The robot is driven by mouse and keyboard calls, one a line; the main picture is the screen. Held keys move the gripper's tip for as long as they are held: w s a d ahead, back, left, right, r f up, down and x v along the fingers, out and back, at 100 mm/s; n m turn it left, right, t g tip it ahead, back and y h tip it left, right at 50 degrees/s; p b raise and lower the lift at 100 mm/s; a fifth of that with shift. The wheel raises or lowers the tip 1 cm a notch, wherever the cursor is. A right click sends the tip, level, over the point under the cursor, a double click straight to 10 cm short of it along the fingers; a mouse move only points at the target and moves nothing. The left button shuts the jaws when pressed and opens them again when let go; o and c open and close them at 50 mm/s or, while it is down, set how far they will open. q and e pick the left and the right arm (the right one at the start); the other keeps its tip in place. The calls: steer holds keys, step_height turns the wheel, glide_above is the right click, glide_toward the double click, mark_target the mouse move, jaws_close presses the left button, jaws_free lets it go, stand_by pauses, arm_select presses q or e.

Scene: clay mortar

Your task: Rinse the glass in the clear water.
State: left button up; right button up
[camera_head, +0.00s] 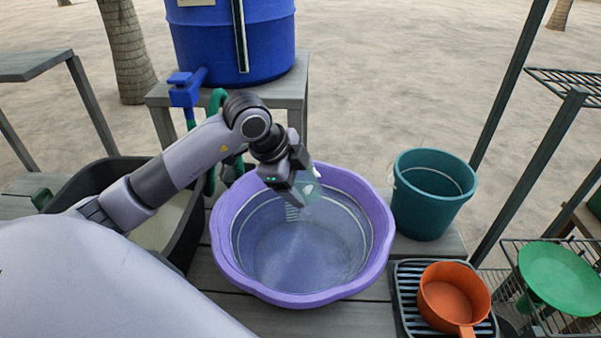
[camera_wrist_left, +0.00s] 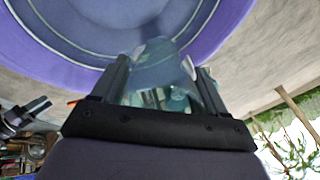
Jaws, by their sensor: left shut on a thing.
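The clear glass (camera_head: 307,187) is held in my left gripper (camera_head: 293,194) above the far part of the purple basin (camera_head: 224,252). In the left wrist view the glass (camera_wrist_left: 160,75) sits between the two dark fingers of my left gripper (camera_wrist_left: 160,85), with its far end toward the basin (camera_wrist_left: 50,65). The basin holds clear water (camera_head: 300,255). I cannot tell whether the glass touches the water. My right gripper is not in view.
A teal bucket (camera_head: 425,215) stands right of the basin. An orange pan (camera_head: 450,295) sits on a ridged rack at front right. A green plate (camera_head: 560,278) lies in a wire rack. A dark tub (camera_head: 85,180) is left, and a blue barrel (camera_head: 215,45) stands behind.

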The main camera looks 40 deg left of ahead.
arm_select(q)
step_height(320, 180, down, 16)
steer(key=b, duration=0.5)
steer(key=shift+f+b, duration=0.2)
steer(key=shift+b, duration=0.2)
steer(key=shift+f+b, duration=0.75)
steer(key=shift+f, duration=0.15)
steer(key=shift+f, duration=0.2)
steer(key=shift+f+b, duration=0.35)
steer(key=shift+f, duration=0.1)
steer(key=shift+r+p, duration=0.2)
steer(key=shift+p, duration=0.1)
steer(key=shift+s, duration=0.1)
